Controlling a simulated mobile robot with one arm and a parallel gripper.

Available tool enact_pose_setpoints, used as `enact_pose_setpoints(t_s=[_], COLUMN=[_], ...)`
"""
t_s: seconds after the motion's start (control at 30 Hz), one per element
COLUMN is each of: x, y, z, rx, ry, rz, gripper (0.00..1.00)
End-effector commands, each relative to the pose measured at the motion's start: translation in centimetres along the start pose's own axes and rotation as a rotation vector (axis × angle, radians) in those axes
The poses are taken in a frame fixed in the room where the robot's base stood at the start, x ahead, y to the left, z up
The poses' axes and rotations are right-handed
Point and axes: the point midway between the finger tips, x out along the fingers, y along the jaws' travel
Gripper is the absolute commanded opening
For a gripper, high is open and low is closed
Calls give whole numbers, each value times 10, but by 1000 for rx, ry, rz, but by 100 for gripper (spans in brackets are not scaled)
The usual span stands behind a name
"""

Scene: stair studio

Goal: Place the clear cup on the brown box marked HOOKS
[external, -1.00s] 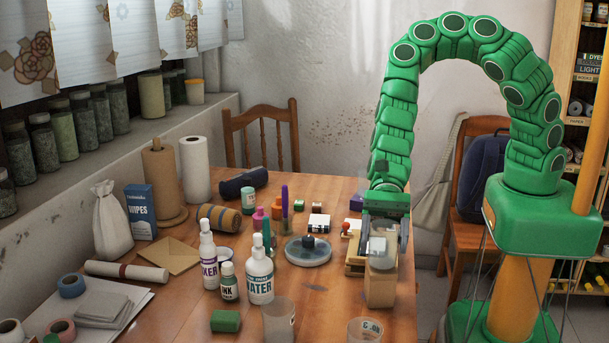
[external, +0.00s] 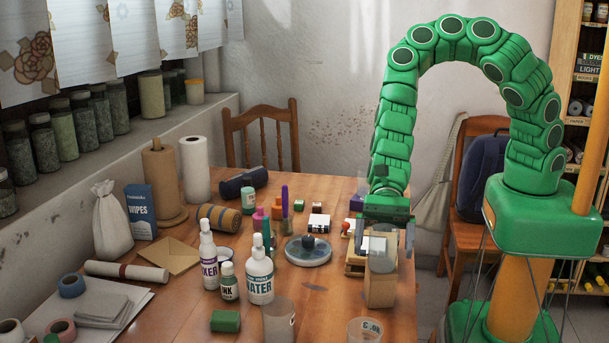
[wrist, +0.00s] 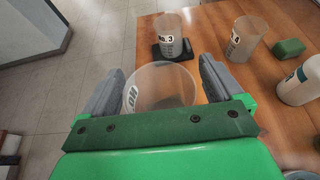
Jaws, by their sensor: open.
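The clear cup (external: 381,261) stands upright on top of a small brown box (external: 380,291) near the table's right edge; no marking on the box is readable. My gripper (external: 384,245) is above and around the cup, with one finger on each side. In the wrist view the cup (wrist: 163,88) sits between the fingers of my gripper (wrist: 160,72), with part of a dark label visible. The fingers are open, and gaps show beside the cup. The box is hidden in the wrist view.
Two similar cups stand nearby: one on a dark pad (wrist: 172,50), the other (wrist: 245,42) on bare wood near a green block (external: 225,321). A white bottle (external: 260,278) and a round grey dish (external: 308,252) stand to the left. Open floor lies beyond the table's right edge.

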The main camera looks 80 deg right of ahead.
Motion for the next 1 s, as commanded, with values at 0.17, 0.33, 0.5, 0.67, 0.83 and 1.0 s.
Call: enact_pose_setpoints(t_s=[0.17, 0.33, 0.5, 0.67, 0.83, 1.0], x=[-5, -20, -38, -54, -72, -89], y=[0, 0, -1, -1, -1, -1], z=[2, 3, 3, 3, 2, 2], rx=[-1, -1, -1, -1, 0, 0], ry=[0, -1, -2, -1, 0, 1], rz=[0, 0, -2, -2, -3, -2], gripper=[94, 94, 94, 94, 94, 94])
